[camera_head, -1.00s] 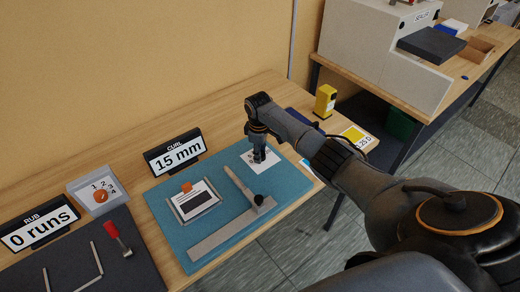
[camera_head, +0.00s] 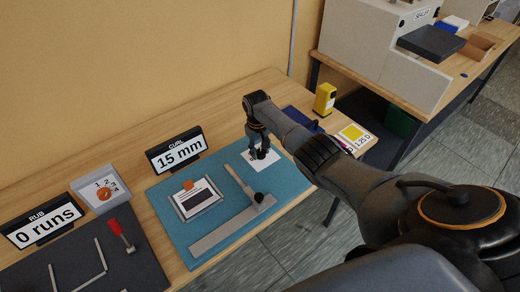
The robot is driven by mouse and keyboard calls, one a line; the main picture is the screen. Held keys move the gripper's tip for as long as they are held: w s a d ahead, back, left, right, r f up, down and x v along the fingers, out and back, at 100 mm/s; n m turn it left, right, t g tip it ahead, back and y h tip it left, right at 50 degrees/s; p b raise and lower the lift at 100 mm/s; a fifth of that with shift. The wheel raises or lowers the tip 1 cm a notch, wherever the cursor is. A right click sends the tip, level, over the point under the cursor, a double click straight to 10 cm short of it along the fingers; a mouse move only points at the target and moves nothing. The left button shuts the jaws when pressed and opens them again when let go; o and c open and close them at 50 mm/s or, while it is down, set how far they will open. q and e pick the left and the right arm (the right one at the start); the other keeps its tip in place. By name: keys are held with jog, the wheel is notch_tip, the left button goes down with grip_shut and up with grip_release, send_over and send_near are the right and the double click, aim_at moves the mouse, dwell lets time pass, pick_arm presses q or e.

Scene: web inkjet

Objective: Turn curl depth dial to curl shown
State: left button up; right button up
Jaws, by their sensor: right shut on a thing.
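The curl sign (camera_head: 176,151) stands at the back of the table and reads "15 mm". A white card or plate (camera_head: 274,165) lies at the far right corner of the blue mat (camera_head: 230,227). My right gripper (camera_head: 262,154) points down over this plate. It is shut on a small dark thing there, perhaps the dial, mostly hidden by the fingers. I cannot read any dial marks on the plate. My left gripper is not in view.
On the mat lie a framed card (camera_head: 196,199) with an orange tab and a grey T-shaped bar (camera_head: 225,226). A yellow device (camera_head: 325,99) stands behind my arm.

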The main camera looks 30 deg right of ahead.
aim_at(258, 153)
dwell(0.5)
jog(key=o, duration=1.2)
jog(key=shift+c, duration=0.2)
jog(key=shift+r, duration=0.15)
notch_tip(258, 153, up, 12)
jog(key=shift+a, duration=0.4)
jog(key=shift+f, duration=0.2)
